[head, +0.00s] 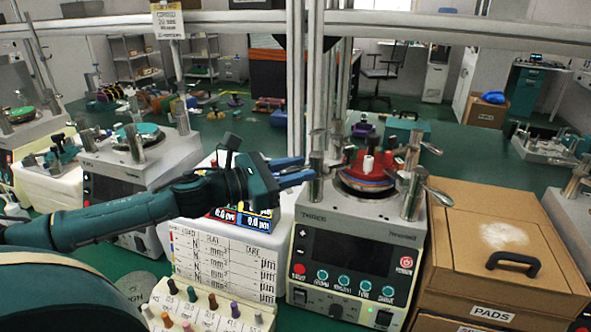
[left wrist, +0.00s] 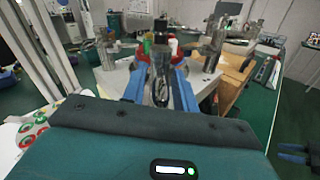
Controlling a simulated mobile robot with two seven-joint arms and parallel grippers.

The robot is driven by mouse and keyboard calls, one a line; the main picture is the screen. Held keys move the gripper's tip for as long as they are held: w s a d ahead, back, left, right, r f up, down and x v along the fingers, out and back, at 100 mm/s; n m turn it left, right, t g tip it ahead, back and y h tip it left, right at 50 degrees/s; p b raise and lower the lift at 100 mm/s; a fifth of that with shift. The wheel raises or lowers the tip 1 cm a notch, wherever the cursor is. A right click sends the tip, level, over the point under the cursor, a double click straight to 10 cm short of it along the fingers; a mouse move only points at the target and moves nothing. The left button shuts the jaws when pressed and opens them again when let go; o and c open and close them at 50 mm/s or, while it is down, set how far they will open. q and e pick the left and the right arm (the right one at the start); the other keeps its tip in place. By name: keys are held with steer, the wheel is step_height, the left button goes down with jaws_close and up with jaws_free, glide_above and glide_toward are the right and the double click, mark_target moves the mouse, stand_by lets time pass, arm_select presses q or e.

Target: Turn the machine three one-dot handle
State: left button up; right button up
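The machine nearest me (head: 345,235) is a grey-white lapping unit with a dark screen, a row of teal knobs and a red-topped round plate (head: 368,168). Metal posts with lever handles stand around the plate; one lever (head: 437,196) juts out at the right. Dot marks on the handles are too small to read. My left gripper (head: 308,169) reaches in from the left with its blue fingers apart beside the left front post (head: 316,185). In the left wrist view a metal handle (left wrist: 161,90) shows between the spread fingers; contact is unclear. What looks like my right gripper (left wrist: 286,152) shows at the lower right.
A brown box labelled PADS (head: 505,250) stands right of the machine. A white chart board (head: 225,262) and a rack of coloured pegs (head: 205,308) are at its left. Another machine (head: 135,155) stands further left. A vertical metal frame post (head: 296,80) rises behind the gripper.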

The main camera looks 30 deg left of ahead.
arm_select(q)
jaws_close()
stand_by(0.4)
